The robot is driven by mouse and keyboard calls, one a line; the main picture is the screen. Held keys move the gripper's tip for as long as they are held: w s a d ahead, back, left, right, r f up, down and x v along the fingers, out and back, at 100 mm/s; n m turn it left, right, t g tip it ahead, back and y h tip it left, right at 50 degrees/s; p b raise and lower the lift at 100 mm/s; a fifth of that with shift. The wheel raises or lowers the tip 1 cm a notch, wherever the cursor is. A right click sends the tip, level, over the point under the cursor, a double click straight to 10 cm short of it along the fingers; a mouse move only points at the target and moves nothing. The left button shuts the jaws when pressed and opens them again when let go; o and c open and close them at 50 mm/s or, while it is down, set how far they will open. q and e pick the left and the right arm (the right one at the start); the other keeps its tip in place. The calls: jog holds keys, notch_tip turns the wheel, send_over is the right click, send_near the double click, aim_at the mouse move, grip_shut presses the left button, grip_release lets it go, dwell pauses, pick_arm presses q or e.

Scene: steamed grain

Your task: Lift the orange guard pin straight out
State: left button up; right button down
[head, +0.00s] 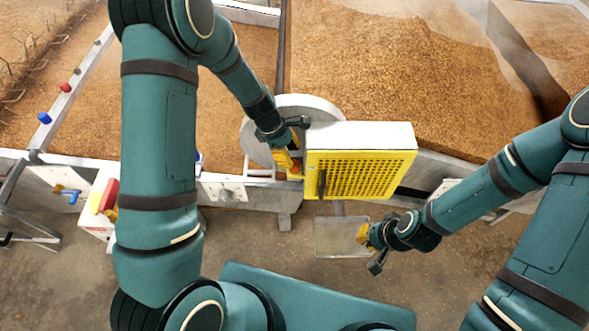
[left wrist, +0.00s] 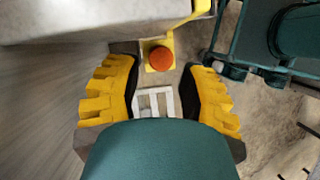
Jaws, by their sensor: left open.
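The orange guard pin (left wrist: 160,58) shows a round orange head seen end-on in the left wrist view, set in a yellow bracket. In the head view a small part of the pin (head: 296,169) shows at the left edge of the yellow guard (head: 360,176), partly hidden by my gripper. My left gripper (head: 288,160) is open at the pin. In the left wrist view its yellow fingers (left wrist: 160,76) stand on either side, with the pin head centred just beyond the tips and clear space around it. My right gripper (head: 368,241) hangs lower right of the guard; its jaw gap is unclear.
The yellow perforated guard has a white top and a dark handle (head: 321,183). A grey round wheel (head: 252,140) stands behind my left gripper. A clear tray (head: 335,243) sits below the guard. Grain-filled bins (head: 400,60) lie behind. A white box with a red part (head: 100,203) stands left.

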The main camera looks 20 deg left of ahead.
aim_at(294, 173)
pick_arm(q)
jog(key=x, duration=0.2)
jog(key=b+x, duration=0.1)
jog(key=x, duration=0.2)
jog(key=shift+a+f+b, duration=0.2)
jog(key=shift+f+b, duration=0.05)
jog(key=shift+b, duration=0.05)
jog(key=shift+s, duration=0.1)
grip_shut()
